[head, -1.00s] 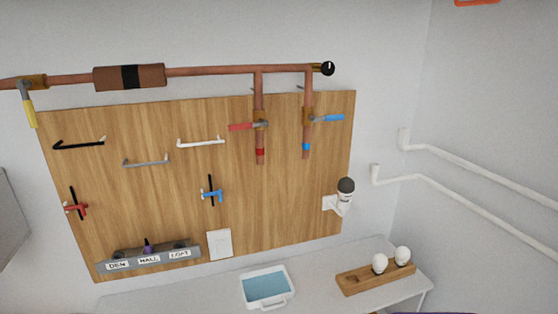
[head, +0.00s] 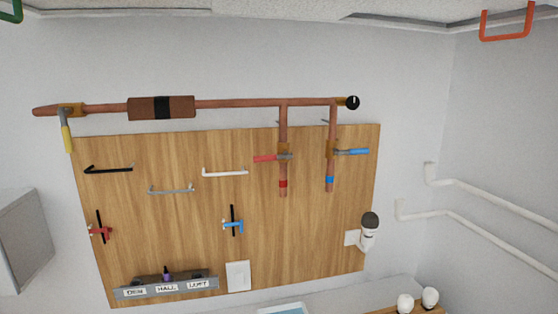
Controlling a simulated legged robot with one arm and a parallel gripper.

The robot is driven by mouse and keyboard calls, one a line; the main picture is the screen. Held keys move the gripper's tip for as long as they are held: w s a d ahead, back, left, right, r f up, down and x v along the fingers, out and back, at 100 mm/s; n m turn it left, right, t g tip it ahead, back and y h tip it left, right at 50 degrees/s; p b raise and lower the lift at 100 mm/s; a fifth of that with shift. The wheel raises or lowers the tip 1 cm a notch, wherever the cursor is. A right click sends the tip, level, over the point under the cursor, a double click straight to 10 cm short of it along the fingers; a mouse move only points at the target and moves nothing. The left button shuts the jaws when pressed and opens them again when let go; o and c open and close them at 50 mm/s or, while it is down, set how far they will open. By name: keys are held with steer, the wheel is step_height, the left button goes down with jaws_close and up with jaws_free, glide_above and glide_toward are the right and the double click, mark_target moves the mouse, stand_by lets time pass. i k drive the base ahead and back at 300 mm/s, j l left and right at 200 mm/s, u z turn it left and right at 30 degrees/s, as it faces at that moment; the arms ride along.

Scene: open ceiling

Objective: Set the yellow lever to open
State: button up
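The yellow lever (head: 67,138) is at the upper left of the head view, at the left end of the copper pipe (head: 235,103). It hangs down from a brass valve (head: 71,110), roughly across the pipe's line, tilted slightly. Its lower end reaches over the top left corner of the wooden board. My gripper is not in view.
The wooden board (head: 200,205) carries a red lever (head: 266,158), a blue lever (head: 354,151), several bar handles and a labelled switch box (head: 165,288). A grey cabinet (head: 22,235) is at the left. White pipes (head: 480,195) run along the right wall.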

mark_target(62, 112)
steer(key=u, duration=1.7)
